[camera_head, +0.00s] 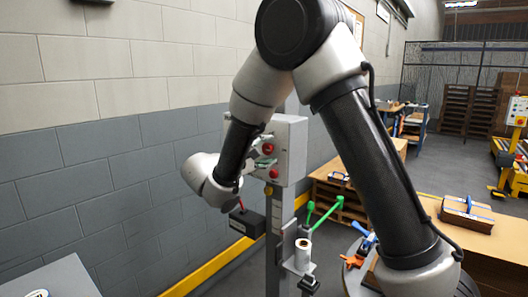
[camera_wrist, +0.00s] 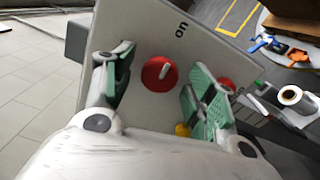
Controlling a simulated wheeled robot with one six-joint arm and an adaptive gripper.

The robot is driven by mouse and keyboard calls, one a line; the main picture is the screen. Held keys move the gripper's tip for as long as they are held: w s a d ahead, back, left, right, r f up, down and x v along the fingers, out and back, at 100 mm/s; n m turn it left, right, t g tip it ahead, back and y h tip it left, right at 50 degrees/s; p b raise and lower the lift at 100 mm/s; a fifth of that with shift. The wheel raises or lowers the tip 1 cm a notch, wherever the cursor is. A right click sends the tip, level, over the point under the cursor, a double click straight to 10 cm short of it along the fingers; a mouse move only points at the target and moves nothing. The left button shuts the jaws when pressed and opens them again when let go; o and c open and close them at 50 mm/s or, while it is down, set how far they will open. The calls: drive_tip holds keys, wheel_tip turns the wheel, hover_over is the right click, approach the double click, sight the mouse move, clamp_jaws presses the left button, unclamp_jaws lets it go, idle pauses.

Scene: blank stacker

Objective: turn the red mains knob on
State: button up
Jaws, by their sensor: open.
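The red mains knob (camera_wrist: 159,74) is round with a white pointer mark, on the face of a light grey box (camera_wrist: 215,35). My gripper (camera_wrist: 161,82) is open, one green-padded finger on each side of the knob. Gaps show between the knob and both pads in the wrist view. In the head view the knob (camera_head: 267,148) sits between the green fingertips of my gripper (camera_head: 264,151), partly hidden, on the box (camera_head: 292,150) on a post. How deep the fingers reach around it I cannot tell.
A second red control (camera_wrist: 227,85) and a yellow one (camera_wrist: 182,130) are close to the right finger. Below the box are green-handled tools (camera_head: 325,212), a white roll (camera_head: 302,253) and a dark block (camera_head: 246,221). A block wall is left.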

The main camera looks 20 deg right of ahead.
drive_tip(key=v, duration=1.2)
drive_tip(key=s+d+f+n+g+y, duration=0.2)
drive_tip(key=s+d+f+g+y, duration=0.1)
drive_tip(key=s+d+f+g, duration=0.5)
drive_tip(key=s+d+r+m+t+y, duration=0.1)
drive_tip(key=s+d+r+m+y, duration=0.2)
drive_tip(key=s+d+m+y, duration=0.2)
drive_tip(key=s+d+r+m+y, duration=0.4)
drive_tip(key=s+d+m+y, duration=0.2)
drive_tip(key=s+d, duration=0.5)
drive_tip(key=s, duration=0.3)
drive_tip(key=shift+d+t+y, duration=0.3)
drive_tip(key=shift+d+t, duration=0.1)
drive_tip(key=shift+r, duration=0.1)
